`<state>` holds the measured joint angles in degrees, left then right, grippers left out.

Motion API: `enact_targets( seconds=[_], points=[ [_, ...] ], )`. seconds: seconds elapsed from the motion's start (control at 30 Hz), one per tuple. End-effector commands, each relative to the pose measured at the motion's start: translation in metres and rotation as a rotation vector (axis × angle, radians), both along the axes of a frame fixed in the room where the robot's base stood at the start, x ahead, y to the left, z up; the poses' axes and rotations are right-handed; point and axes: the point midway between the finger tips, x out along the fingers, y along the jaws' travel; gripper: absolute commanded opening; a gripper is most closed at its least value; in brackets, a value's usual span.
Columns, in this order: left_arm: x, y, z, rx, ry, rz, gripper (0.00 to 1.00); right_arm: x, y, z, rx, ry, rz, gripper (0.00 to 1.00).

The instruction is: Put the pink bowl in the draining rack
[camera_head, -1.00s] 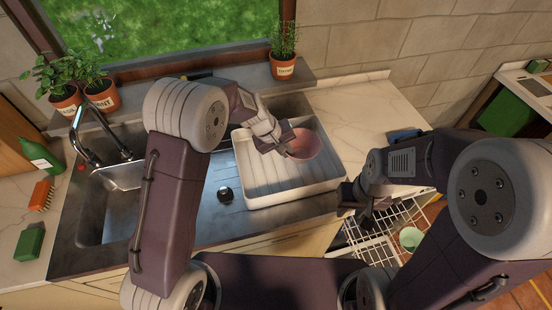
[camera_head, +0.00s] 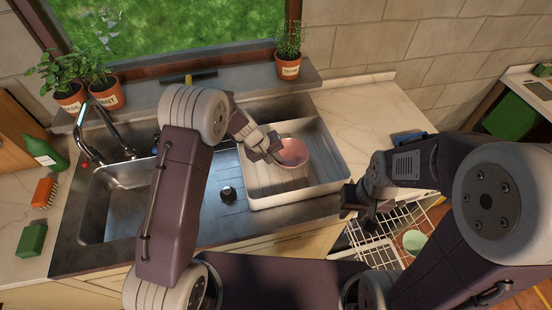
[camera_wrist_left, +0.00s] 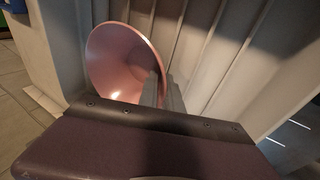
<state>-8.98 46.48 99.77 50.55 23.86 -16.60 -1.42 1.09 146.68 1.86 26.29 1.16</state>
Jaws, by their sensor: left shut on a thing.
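The pink bowl (camera_head: 294,153) is inside the white ribbed draining rack (camera_head: 322,185), near its back half. My left gripper (camera_head: 276,154) is shut on the bowl's rim. In the left wrist view the pink bowl (camera_wrist_left: 118,62) is tilted, its inside showing, with a finger at its rim and the ribbed rack (camera_wrist_left: 225,50) close behind. I cannot tell whether the bowl touches the rack floor. My right gripper (camera_head: 356,204) is beyond the rack's right front corner, apart from the bowl; its jaw opening is unclear.
A metal sink (camera_head: 125,205) with a tap (camera_head: 110,130) lies left of the rack. Potted herbs (camera_head: 288,66) stand along the window. A wire dish basket (camera_head: 378,245) with a green bowl (camera_head: 414,241) is below at the right. The counter right of the rack is mostly clear.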

Motion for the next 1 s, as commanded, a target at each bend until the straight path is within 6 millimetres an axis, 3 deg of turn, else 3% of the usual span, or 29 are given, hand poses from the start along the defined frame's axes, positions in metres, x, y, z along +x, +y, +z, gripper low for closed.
enact_targets(
  seconds=[0.03,0.13,0.67,1.0],
  points=[
    [0.000,0.000,-0.003,-0.001,-0.001,0.000,0.00,0.000,0.000,-0.004,0.000,0.000,0.000,0.34],
    [0.000,0.000,-0.002,0.000,0.000,0.000,0.31,0.000,0.000,-0.002,0.000,0.000,0.000,0.34],
    [-0.001,0.002,0.006,0.001,0.000,0.001,0.31,0.000,0.000,0.004,0.000,0.000,0.000,0.34],
    [-0.018,0.027,0.073,-0.001,-0.004,0.001,0.31,0.000,0.000,0.005,0.000,0.000,0.000,0.34]
  ],
)
